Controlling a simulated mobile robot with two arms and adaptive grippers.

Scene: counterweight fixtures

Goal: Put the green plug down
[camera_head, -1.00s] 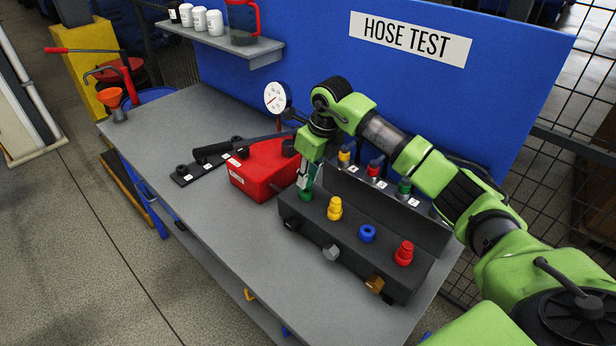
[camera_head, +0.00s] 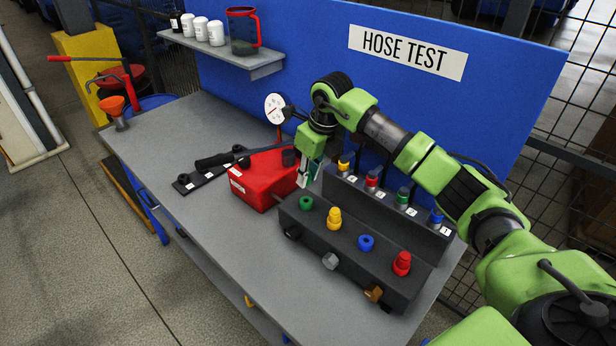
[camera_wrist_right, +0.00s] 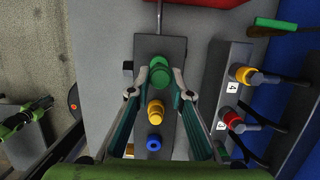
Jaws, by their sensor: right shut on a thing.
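My right gripper (camera_head: 306,176) is shut on the green plug (camera_wrist_right: 160,78), just above the left end of the dark manifold block (camera_head: 352,254). In the head view the plug is mostly hidden behind the fingers. The green socket (camera_head: 306,202) on the block shows a dark open hole below the gripper. In the wrist view the plug sits between the fingertips (camera_wrist_right: 160,76). A yellow plug (camera_head: 334,218) and a red plug (camera_head: 402,263) stand on the block. The blue socket (camera_head: 366,242) between them is open. My left gripper is not in view.
A red pump box (camera_head: 262,182) with a black lever (camera_head: 230,158) stands left of the block. Behind it are a gauge (camera_head: 275,106) and a row of coloured hose couplings (camera_head: 402,197). The front left of the bench (camera_head: 225,235) is clear.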

